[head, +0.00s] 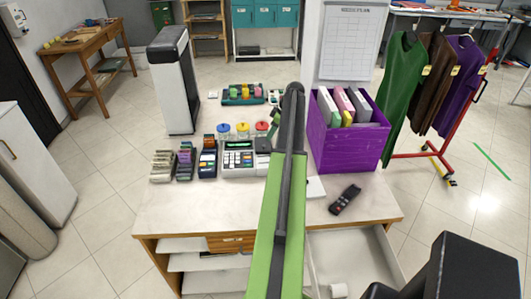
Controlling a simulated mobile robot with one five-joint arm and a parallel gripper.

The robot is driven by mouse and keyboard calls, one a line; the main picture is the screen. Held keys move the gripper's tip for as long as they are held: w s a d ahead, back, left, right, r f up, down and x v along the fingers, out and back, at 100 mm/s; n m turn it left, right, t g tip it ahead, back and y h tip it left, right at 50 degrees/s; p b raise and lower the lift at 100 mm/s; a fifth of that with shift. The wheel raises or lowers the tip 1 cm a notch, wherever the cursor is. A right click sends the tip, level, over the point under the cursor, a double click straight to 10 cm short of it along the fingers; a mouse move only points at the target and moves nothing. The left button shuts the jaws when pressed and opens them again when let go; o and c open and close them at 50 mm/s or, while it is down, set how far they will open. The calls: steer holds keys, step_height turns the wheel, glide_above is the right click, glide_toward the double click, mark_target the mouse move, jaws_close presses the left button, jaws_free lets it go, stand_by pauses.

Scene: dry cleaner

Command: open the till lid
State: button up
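The till (239,157), a pale unit with a small screen and several keys, stands on the counter (190,207) left of my arm. A small dark block (263,146) sits at its right side. I cannot make out which part is the lid or whether it is open; my arm covers the area just to the right. My green and dark grey arm rises from the bottom edge across the counter to a dark rounded joint behind the till.
A purple box (343,139) of folders stands right of my arm. A black remote (345,199) lies in front of it. Card racks (185,161), a card terminal (207,158) and coloured-lid jars (243,130) crowd the till. An open drawer (348,262) juts out at front right. The counter's front left is clear.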

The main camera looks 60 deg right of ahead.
mark_target(264, 145)
steer(key=b+x, duration=0.4)
steer(key=x, duration=0.2)
steer(key=shift+f, duration=0.25)
steer(key=shift+w+f+b, duration=0.3)
steer(key=shift+b, duration=0.25)
steer(key=shift+a, duration=0.1)
steer(key=shift+r, duration=0.1)
jaws_close()
